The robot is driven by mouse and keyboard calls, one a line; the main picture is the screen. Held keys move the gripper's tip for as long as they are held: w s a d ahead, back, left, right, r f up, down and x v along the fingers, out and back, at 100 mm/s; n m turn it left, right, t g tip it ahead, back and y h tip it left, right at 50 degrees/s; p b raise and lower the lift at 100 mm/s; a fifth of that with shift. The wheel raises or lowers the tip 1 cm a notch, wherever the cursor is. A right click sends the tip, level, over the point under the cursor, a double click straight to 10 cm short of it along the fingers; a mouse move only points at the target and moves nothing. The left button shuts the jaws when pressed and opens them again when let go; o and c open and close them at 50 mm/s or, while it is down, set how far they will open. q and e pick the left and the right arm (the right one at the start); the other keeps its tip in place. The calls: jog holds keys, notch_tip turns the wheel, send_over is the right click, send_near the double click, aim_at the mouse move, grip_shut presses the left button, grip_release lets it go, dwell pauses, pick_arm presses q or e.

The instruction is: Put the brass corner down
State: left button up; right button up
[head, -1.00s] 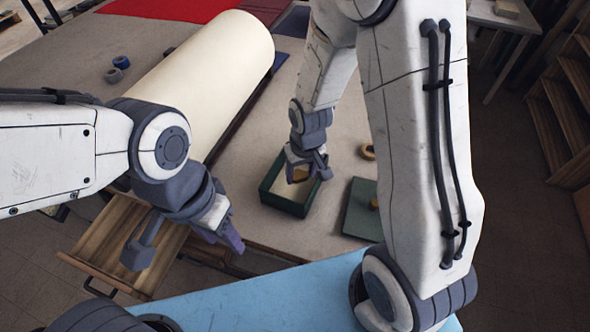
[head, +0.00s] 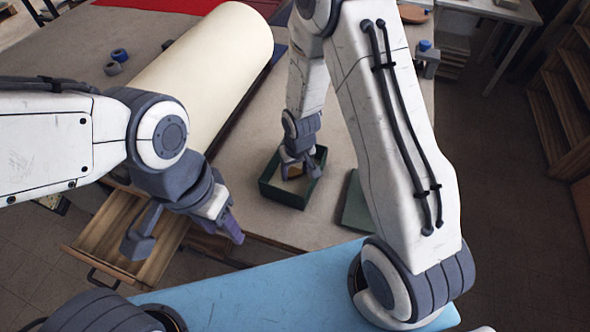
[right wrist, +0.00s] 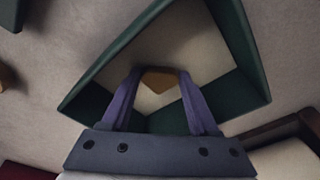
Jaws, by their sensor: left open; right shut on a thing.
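The brass corner (right wrist: 158,81) is a small golden-brown piece held between the fingertips of my right gripper (right wrist: 160,88) in the right wrist view. In the head view the brass corner (head: 293,171) shows partly behind the fingers of my right gripper (head: 298,172). They are at a green open box (head: 285,196) with a pale inside, over or within its opening. I cannot tell whether the brass corner touches the box floor. The box also shows in the right wrist view (right wrist: 246,50).
A large cream roll (head: 205,75) lies across the table (head: 240,200). A green lid (head: 356,205) lies right of the box, partly hidden by my right arm. An open wooden drawer (head: 110,230) juts out at the left.

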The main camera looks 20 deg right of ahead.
jog(key=o, duration=1.3)
jog(key=shift+r+p, duration=0.25)
jog(key=shift+p, duration=0.15)
notch_tip(320, 180, up, 11)
jog(key=s+b, duration=0.2)
jog(key=s+a+r+n, duration=0.2)
jog(key=s+r, duration=0.1)
jog(key=s, duration=0.3)
jog(key=s+a+r+n+g, duration=0.1)
jog(key=s+a+r+n, duration=0.1)
jog(key=s, duration=0.5)
jog(key=s+a+r+n, duration=0.2)
jog(key=s+a+r, duration=0.2)
jog(key=s, duration=0.3)
jog(key=shift+s+a+r+g+y, duration=0.2)
jog(key=shift+s+r+g+y, duration=0.1)
jog(key=shift+g+y, duration=0.1)
